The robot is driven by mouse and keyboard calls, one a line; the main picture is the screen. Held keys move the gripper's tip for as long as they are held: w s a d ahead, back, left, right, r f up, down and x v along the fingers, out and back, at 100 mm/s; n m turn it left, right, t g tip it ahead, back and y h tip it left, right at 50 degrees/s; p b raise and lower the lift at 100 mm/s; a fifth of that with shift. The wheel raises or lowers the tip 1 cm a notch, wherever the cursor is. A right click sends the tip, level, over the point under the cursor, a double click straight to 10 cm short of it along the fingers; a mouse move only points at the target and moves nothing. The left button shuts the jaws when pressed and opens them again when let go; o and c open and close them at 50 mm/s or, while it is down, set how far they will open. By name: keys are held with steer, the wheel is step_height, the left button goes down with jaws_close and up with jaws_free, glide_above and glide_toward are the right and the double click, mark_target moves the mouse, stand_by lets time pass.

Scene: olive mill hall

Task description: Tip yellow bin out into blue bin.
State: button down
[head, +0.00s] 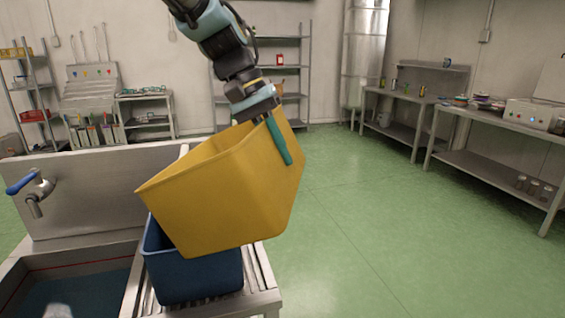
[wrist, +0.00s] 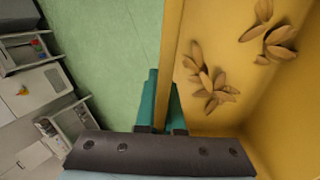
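The yellow bin (head: 215,195) hangs in the air above the blue bin, tilted with its left side lower. My gripper (head: 279,140) is shut on its upper right wall, one teal finger outside it. In the wrist view my gripper's fingers (wrist: 160,105) straddle the rim of the yellow bin (wrist: 232,70). Several brown leaf-like pieces (wrist: 212,88) lie inside it. The blue bin (head: 195,272) stands upright on the slatted drainboard, partly hidden under the yellow bin. Its inside is mostly hidden.
A steel sink (head: 75,285) with a blue-handled tap (head: 33,190) lies left of the blue bin. The slatted drainboard (head: 262,285) ends just right of it. Open green floor (head: 380,220) lies to the right. Steel tables (head: 480,125) and shelves stand along the walls.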

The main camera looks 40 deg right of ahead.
steer(key=shift+w+a+r+g+h+b, duration=0.15)
steer(key=shift+w+r+g+h+b, duration=0.15)
steer(key=shift+r+g, duration=0.3)
steer(key=shift+w+a+r+g+h+b, duration=0.25)
steer(key=shift+r+g+h, duration=0.2)
steer(key=shift+r, duration=0.3)
steer(key=shift+w+a+r+g+h+b, duration=0.1)
steer(key=shift+w+r+g+h+b, duration=0.1)
steer(key=shift+r+g+h+b, duration=0.35)
steer(key=w+a+r+g+h+b, duration=0.1)
steer(key=w+a+g+h+b, duration=0.2)
steer(key=w, duration=1)
steer(key=shift+a+r+g+h+b, duration=0.35)
steer(key=shift+a+g+h, duration=1.25)
steer(key=shift+a+g, duration=1.55)
steer(key=shift+a+t, duration=0.3)
steer(key=shift+t, duration=0.05)
